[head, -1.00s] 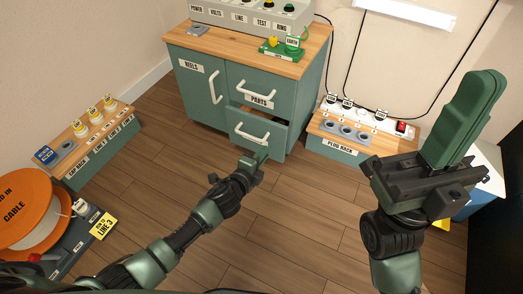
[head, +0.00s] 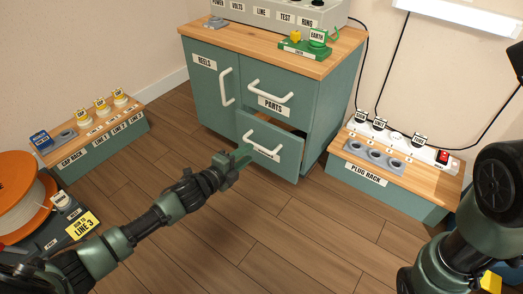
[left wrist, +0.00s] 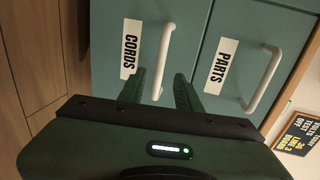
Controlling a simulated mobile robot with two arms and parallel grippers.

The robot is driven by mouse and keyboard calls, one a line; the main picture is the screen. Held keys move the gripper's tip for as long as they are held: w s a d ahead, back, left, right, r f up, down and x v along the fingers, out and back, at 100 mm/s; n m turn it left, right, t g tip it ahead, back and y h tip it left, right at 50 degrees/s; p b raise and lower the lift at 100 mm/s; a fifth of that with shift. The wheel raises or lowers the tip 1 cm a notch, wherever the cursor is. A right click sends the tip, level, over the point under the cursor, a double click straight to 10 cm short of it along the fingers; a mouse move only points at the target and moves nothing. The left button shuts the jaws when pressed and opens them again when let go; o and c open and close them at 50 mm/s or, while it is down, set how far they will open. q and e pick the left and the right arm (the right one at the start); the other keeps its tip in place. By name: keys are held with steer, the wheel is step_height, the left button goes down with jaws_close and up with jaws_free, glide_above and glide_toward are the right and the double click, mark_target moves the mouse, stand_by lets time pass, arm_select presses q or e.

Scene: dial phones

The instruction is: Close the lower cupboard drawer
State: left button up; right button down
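The lower drawer (head: 288,158) of the green cupboard (head: 212,107) stands partly open, its front sticking out past the upper drawer. It has a white handle (head: 264,152). In the left wrist view its front (left wrist: 108,72) carries a CORDS label (left wrist: 130,48), and the white handle (left wrist: 165,52) also shows. My left gripper (head: 240,158) is at the left part of this drawer's front. In the left wrist view its fingers (left wrist: 160,90) are apart, with the handle's near end seen between them; I cannot tell if they touch it. My right arm shows at the right; its gripper is out of view.
The PARTS drawer (head: 292,84) above and the REELS door (head: 203,85) look shut. The plug rack (head: 350,178) stands right of the cupboard. The cap rack (head: 118,135) and an orange cable reel (head: 14,180) are at the left. The floor between is clear.

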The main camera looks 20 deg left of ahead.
mark_target(258, 145)
arm_select(q)
steer(key=shift+b+x, duration=1.9)
steer(key=shift+x, duration=1.5)
jaws_close()
